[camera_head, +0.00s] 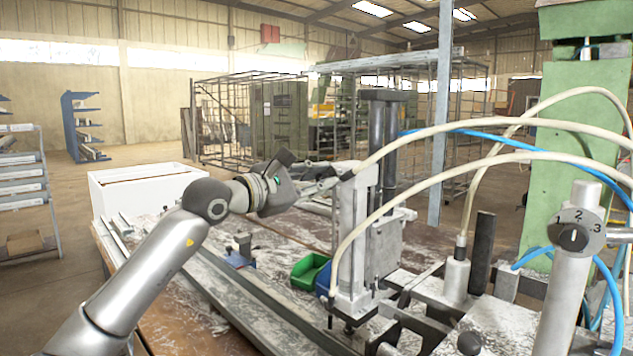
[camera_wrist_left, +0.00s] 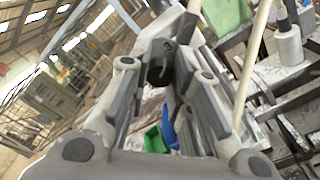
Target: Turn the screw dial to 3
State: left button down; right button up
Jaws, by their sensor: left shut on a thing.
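A round grey dial (camera_head: 573,238) marked 1, 2 and 3 sits on a light post at the right of the head view. Its knob's mark points up, near the 2. My left gripper (camera_head: 345,172) is well left of it, at the top of the grey upright clamp (camera_head: 352,245). In the left wrist view my left gripper (camera_wrist_left: 163,72) is shut on a dark round knob (camera_wrist_left: 159,74) in front of a grey plate with what looks like a 3. The fingers hide the knob's sides, and its setting cannot be read. My right gripper is not in view.
Pale hoses (camera_head: 480,130) and a blue hose (camera_head: 500,139) arch over the bench by the clamp. A green bin (camera_head: 308,270) stands left of the clamp's foot. A white box (camera_head: 140,190) stands behind my left arm. A green machine column (camera_head: 575,120) stands at the right.

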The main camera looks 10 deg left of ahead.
pick_arm(q)
jog(key=c, duration=1.3)
grip_release()
jog(key=v, duration=1.2)
